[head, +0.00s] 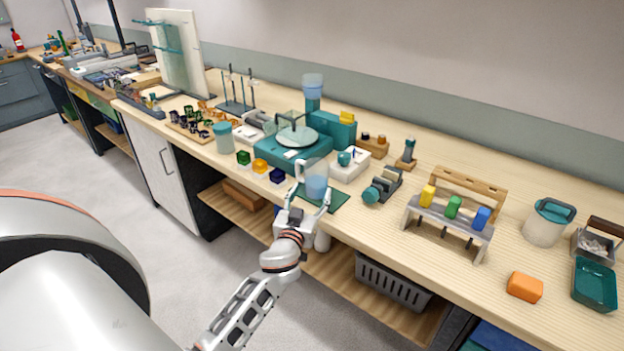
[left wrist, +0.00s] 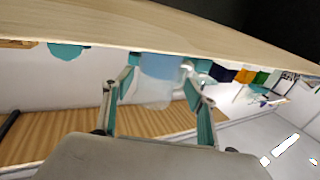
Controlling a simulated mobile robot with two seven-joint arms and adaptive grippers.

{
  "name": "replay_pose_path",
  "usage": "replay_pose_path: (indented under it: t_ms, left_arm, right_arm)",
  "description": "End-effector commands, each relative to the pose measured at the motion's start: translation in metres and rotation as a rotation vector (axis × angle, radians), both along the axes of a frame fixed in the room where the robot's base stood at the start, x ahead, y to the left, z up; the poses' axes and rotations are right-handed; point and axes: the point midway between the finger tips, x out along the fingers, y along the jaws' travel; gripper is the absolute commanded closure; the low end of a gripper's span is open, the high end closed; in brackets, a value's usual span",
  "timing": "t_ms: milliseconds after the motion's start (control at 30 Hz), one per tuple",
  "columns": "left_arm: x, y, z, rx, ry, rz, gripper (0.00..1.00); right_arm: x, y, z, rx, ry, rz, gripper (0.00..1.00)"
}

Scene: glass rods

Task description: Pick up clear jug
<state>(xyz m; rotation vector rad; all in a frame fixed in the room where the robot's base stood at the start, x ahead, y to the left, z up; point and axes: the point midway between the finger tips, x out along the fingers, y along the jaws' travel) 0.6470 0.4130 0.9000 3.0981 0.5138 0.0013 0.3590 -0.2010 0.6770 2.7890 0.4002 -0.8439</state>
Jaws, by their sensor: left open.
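The clear jug (head: 317,184) with pale blue contents stands upright on a dark green mat (head: 336,199) near the front edge of the bench. My left gripper (head: 313,181) is open at the jug, with one finger on each side of it. In the left wrist view the jug (left wrist: 160,72) sits between the spread fingers (left wrist: 158,84). I cannot tell whether either finger touches it. The gripper partly hides the jug's lower part in the head view. My right gripper is not in view.
A teal turntable device (head: 292,148) stands behind the jug. Small green, orange and dark blue blocks (head: 260,166) lie to its left. A teal-fronted grey tool (head: 383,185) and a rack with coloured blocks (head: 450,220) stand to the right. Bare bench (head: 345,228) lies right of the mat.

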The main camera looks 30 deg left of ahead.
Motion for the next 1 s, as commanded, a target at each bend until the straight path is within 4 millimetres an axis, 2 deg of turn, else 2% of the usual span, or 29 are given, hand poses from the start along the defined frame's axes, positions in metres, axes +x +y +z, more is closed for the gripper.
replay_pose_path:
  t_ms: [333,500,800,867,933,967,1000]
  left_arm:
    - [0.04,0.012,0.008,0.005,0.0,0.0,0.43]
    - [0.059,0.018,0.006,0.004,0.0,0.001,0.43]
    - [0.063,0.019,0.005,0.002,0.002,0.001,0.43]
    - [0.063,0.019,0.005,0.002,0.002,0.001,0.56]
    - [0.063,0.019,0.005,0.002,0.002,0.001,0.74]
    - [0.063,0.019,0.005,0.002,0.002,0.001,0.8]
    - [0.063,0.019,0.005,0.002,0.002,0.001,0.8]
  right_arm:
    - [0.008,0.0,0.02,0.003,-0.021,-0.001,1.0]
    - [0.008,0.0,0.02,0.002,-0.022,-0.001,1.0]
    - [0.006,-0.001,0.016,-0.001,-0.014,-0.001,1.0]
    - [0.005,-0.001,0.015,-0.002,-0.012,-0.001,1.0]
    - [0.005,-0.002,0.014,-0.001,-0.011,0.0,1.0]
    - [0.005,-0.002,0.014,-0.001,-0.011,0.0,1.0]
    - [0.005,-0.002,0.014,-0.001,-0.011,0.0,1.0]
